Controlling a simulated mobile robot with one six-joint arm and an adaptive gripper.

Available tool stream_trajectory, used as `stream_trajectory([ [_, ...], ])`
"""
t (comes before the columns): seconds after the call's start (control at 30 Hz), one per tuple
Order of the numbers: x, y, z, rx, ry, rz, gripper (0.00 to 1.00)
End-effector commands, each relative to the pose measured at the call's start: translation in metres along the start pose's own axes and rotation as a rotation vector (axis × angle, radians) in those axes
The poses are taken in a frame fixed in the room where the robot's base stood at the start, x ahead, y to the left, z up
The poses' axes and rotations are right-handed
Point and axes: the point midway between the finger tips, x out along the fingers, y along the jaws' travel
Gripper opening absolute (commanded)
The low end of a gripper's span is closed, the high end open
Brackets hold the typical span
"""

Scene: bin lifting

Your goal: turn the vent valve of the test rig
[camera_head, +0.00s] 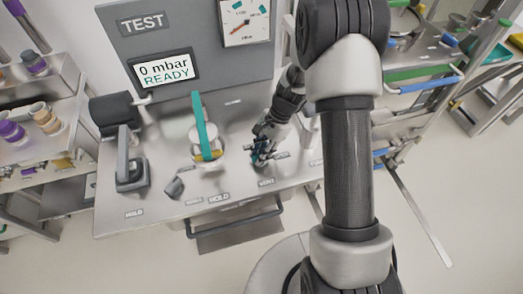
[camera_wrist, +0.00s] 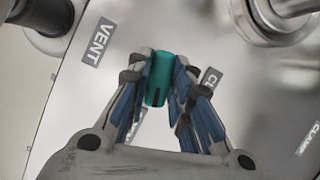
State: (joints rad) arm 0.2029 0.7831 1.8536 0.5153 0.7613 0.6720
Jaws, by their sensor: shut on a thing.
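The test rig (camera_head: 145,205) is a metal bench with a grey upright panel marked TEST. The vent valve (camera_wrist: 157,80) shows in the wrist view as a teal handle with a dark line along it. My gripper (camera_wrist: 160,85) has its blue-padded fingers on either side of the handle and is shut on it. In the head view my gripper (camera_head: 262,150) is at the bench's right part, just behind the VENT label (camera_head: 266,183). The label also shows in the wrist view (camera_wrist: 98,42). My fingers hide most of the valve in the head view.
The panel's display (camera_head: 163,71) reads 0 mbar READY, with a dial gauge (camera_head: 244,22) beside it. A tall teal lever (camera_head: 201,125) stands left of my gripper. A grey lever fixture (camera_head: 130,170) is at the far left. A shelf (camera_head: 50,110) and a cart (camera_head: 415,75) flank the bench.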

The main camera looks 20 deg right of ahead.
Motion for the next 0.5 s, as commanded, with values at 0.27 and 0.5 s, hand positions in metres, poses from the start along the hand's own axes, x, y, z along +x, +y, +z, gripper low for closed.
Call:
stream_trajectory([
  [0.27, -0.0002, -0.0015, 0.0011, -0.246, -0.001, 0.104, 0.00],
  [0.5, 0.0004, -0.0026, 0.0016, -0.456, -0.001, 0.192, 0.00],
])
